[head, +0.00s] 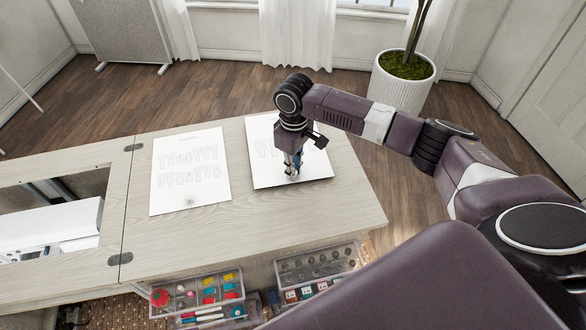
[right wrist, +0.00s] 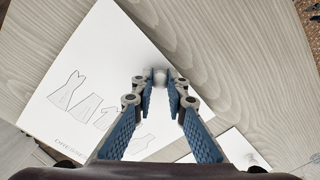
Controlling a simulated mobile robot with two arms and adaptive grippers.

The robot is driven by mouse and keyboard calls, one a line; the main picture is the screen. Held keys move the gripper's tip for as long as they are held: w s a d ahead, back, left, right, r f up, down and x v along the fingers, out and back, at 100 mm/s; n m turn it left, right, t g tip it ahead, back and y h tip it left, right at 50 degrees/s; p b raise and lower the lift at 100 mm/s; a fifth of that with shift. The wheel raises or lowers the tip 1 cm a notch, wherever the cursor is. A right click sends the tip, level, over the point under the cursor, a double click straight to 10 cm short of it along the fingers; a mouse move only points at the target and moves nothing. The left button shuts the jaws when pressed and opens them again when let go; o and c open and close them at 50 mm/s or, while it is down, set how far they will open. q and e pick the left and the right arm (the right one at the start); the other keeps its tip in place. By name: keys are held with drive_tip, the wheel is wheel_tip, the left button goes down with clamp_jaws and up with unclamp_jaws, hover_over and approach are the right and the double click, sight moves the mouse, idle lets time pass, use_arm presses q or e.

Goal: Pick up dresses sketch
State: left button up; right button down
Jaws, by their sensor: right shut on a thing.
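The dresses sketch (head: 262,174) is a white sheet with outline drawings on the right part of the cabinet top. My left gripper is not in view.
A second sketch sheet (head: 190,170) lies to the left on the wooden cabinet top (head: 285,212). Left of it is an opening with a white machine (head: 50,228). Clear boxes of sewing supplies (head: 198,294) sit below the front edge. A potted plant (head: 403,80) stands behind.

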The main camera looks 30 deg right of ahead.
wheel_tip(320, 180, up, 18)
drive_tip(key=b, duration=0.1)
drive_tip(key=shift+r, duration=0.25)
idle(0.5)
